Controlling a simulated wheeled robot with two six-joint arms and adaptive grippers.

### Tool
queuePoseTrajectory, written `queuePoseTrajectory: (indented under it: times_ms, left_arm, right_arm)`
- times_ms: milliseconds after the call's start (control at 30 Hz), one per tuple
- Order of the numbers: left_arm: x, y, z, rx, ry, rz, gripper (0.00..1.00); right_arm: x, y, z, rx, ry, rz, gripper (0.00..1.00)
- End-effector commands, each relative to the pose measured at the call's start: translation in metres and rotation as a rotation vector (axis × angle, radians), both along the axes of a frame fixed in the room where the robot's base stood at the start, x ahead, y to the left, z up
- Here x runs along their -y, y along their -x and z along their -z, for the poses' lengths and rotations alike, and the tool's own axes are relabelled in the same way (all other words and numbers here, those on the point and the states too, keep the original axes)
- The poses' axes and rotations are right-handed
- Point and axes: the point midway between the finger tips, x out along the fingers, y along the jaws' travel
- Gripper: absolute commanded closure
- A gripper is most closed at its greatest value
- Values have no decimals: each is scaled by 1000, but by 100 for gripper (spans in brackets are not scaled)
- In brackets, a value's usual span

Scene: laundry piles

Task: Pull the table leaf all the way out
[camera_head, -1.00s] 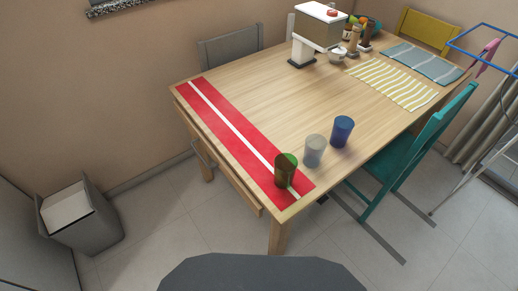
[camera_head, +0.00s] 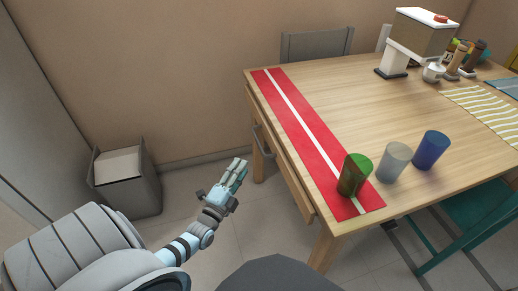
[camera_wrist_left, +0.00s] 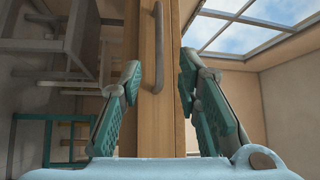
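The wooden table (camera_head: 440,93) stands at the right of the head view. Its leaf (camera_head: 293,178) shows as a narrow wooden edge along the table's left side, with a grey bar handle (camera_head: 262,140) on its front. My left gripper (camera_head: 241,168) is left of the leaf, apart from the handle. In the left wrist view, the gripper's fingers (camera_wrist_left: 158,75) are spread with nothing between them. The leaf's wooden front (camera_wrist_left: 145,118) and the upright-looking handle (camera_wrist_left: 158,46) lie ahead of the fingers. My right gripper is in neither view.
A red runner (camera_head: 312,140) with a white stripe lies along the table's left side. A green cup (camera_head: 354,174), a grey cup (camera_head: 393,162) and a blue cup (camera_head: 431,150) stand near the front edge. A grey bin (camera_head: 130,188) stands by the wall.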

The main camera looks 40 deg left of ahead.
Motion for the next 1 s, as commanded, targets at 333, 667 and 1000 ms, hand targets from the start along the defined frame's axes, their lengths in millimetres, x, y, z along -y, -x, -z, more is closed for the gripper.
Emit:
queuePoseTrajectory:
  times_ms: [333, 667, 1000]
  left_arm:
    - [-17, -90, -9, -2, 2, 1, 69]
    - [-23, -123, -17, -6, 4, 0, 69]
    - [-23, -123, -18, -7, 4, 1, 90]
  right_arm:
    - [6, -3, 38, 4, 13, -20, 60]
    - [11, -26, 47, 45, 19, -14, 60]
    - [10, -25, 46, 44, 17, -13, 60]
